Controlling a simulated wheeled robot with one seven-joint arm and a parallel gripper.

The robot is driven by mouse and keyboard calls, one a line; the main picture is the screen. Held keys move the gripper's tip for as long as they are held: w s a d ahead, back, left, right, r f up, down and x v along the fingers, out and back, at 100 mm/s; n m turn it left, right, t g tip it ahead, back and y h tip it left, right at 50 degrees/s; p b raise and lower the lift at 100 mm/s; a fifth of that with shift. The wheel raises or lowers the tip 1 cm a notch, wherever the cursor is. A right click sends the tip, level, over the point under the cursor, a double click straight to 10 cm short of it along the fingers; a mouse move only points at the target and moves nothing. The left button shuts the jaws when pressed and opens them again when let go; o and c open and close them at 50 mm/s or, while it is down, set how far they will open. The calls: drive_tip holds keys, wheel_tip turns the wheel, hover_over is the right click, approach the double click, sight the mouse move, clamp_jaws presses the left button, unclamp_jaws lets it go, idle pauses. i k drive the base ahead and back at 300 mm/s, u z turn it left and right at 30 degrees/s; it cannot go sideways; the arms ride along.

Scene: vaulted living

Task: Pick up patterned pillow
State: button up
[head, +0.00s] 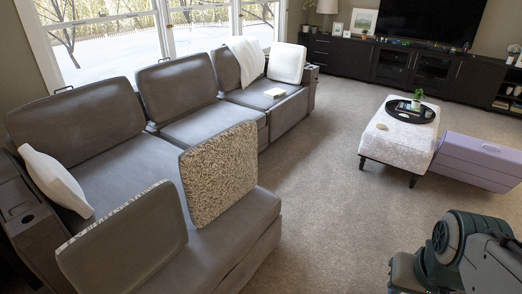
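The patterned pillow (219,174) is square, with a mottled cream and grey-brown pattern. It stands nearly upright on the near end of the grey sectional sofa (240,223), beside a grey back cushion (130,245). Its whole front face shows and nothing covers it. Part of my arm shows at the lower right, well apart from the pillow across the carpet. My gripper itself is not in view.
A white pillow (55,183) leans at the sofa's left end, another (287,62) at its far end. A patterned ottoman (400,142) bearing a black tray (427,117) stands right, beside a purple box (478,162). Open carpet (310,200) lies between sofa and ottoman.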

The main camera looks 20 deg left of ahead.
sight(216, 172)
drive_tip(key=u, duration=0.25)
drive_tip(key=i, duration=1.15)
drive_tip(key=u, duration=1.25)
drive_tip(key=i, duration=0.6)
drive_tip(key=u, duration=0.6)
